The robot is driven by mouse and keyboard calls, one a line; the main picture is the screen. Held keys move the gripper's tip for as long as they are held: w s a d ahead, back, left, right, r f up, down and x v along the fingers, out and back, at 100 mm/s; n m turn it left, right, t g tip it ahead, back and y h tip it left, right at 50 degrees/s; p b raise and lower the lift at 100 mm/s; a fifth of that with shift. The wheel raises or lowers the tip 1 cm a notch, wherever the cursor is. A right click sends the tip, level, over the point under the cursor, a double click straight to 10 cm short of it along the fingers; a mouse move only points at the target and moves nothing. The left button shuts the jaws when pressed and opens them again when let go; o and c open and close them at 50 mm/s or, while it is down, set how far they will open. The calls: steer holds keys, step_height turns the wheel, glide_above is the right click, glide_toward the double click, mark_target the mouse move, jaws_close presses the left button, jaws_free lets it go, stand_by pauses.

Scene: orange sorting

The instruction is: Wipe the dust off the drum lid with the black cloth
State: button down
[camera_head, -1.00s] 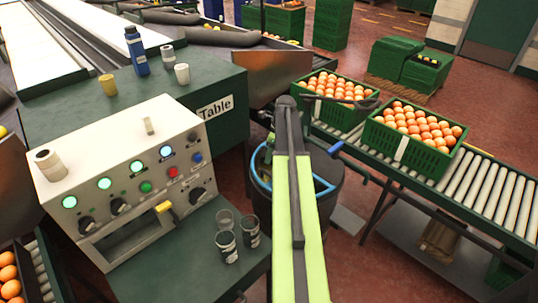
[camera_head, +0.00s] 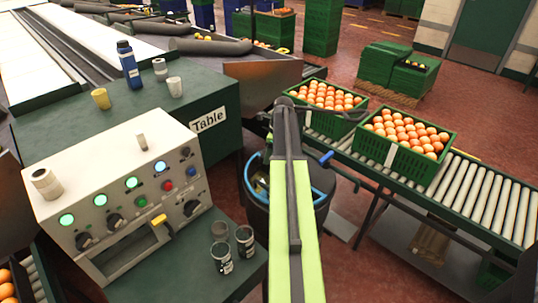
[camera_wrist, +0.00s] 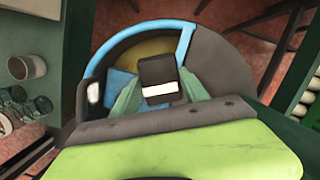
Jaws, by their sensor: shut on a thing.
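The drum (camera_head: 254,210) stands beyond the cup shelf, partly hidden by my arm. In the wrist view, a blue rim (camera_wrist: 186,38) curves around its open left part, with blue and yellow things inside. The dark grey drum lid (camera_wrist: 222,62) covers the right part; I cannot make out dust on it. My gripper (camera_wrist: 160,88) is over the drum, its greenish fingers shut on the black cloth (camera_wrist: 156,70), which looks like a folded black piece with a white band. I cannot tell whether the cloth touches the lid. The head view hides my gripper behind the arm.
A control box (camera_head: 120,195) and several cups, including a dark glass (camera_head: 245,240), stand left of my arm. Crates of oranges (camera_head: 405,148) sit on a roller conveyor (camera_head: 480,200) close at the drum's right. A green table (camera_head: 210,90) lies behind left.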

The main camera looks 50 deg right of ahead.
steer(key=shift+a+r+p, duration=0.1)
steer(key=shift+r+p, duration=0.75)
steer(key=shift+r, duration=0.5)
steer(key=p+v, duration=0.3)
steer(key=shift+w+a+r, duration=0.15)
steer(key=shift+w+a, duration=0.05)
steer(key=shift+w, duration=0.1)
steer(key=s+a+p+v, duration=0.1)
steer(key=s+p+v, duration=0.2)
steer(key=p+v, duration=1.2)
steer(key=s+a+f+p+v, duration=0.1)
steer(key=s+p+v, duration=0.3)
steer(key=p+v, duration=1.2)
steer(key=shift+s+a+r+p, duration=0.3)
steer(key=shift+s+a+r, duration=0.15)
steer(key=shift+r, duration=0.55)
